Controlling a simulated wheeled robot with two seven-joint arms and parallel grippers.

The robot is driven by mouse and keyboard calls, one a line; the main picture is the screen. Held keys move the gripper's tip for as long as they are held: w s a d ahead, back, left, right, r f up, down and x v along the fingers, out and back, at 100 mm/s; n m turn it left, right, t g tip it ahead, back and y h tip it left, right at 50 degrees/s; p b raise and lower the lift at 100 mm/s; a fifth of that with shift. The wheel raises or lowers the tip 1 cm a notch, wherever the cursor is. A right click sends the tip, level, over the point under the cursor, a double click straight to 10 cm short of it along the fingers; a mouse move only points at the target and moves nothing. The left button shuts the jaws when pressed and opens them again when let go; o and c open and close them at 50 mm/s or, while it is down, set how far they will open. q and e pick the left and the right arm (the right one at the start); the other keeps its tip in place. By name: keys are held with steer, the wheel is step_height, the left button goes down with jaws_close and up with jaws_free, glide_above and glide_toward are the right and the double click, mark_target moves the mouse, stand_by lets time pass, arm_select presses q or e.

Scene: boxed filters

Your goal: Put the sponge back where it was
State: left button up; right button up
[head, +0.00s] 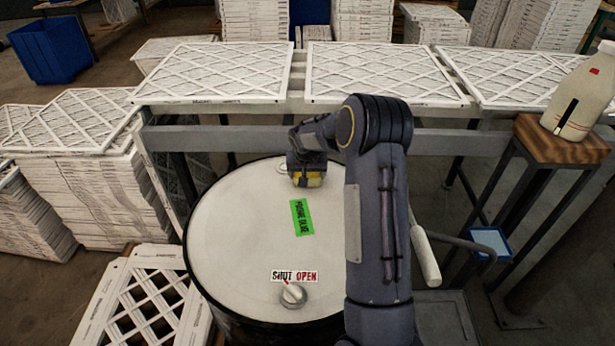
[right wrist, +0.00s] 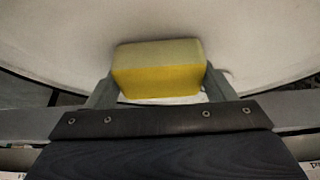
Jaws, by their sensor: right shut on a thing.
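The sponge (head: 315,181) is a yellow block with a paler face. My right gripper (head: 307,166) has it over the far part of a round white drum lid (head: 235,235). In the right wrist view the sponge (right wrist: 158,82) sits between the two grey fingers of the right gripper (right wrist: 160,92), with the lid behind it. I cannot tell whether the sponge touches the lid. My left gripper is not in view.
The lid bears a green label (head: 301,217) and a knob (head: 293,295) beside a SHUT/OPEN sign. A steel rail (head: 250,138) and framed filters (head: 215,70) stand behind. A bottle (head: 580,95) on a wooden stand (head: 560,140) and a small blue-rimmed tray (head: 490,242) are right.

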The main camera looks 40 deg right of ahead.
steer(key=shift+s+f, duration=0.15)
steer(key=shift+f, duration=0.15)
steer(key=shift+s+a+r, duration=0.2)
steer(key=shift+a+r, duration=0.05)
steer(key=shift+r, duration=0.05)
steer(key=shift+w+f, duration=0.15)
steer(key=shift+f, duration=0.05)
steer(key=o, duration=0.6)
steer(key=shift+d+f, duration=0.1)
steer(key=o, duration=0.4)
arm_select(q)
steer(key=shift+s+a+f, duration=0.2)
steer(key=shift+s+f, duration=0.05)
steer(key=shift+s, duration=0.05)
arm_select(e)
steer(key=shift+o, duration=0.2)
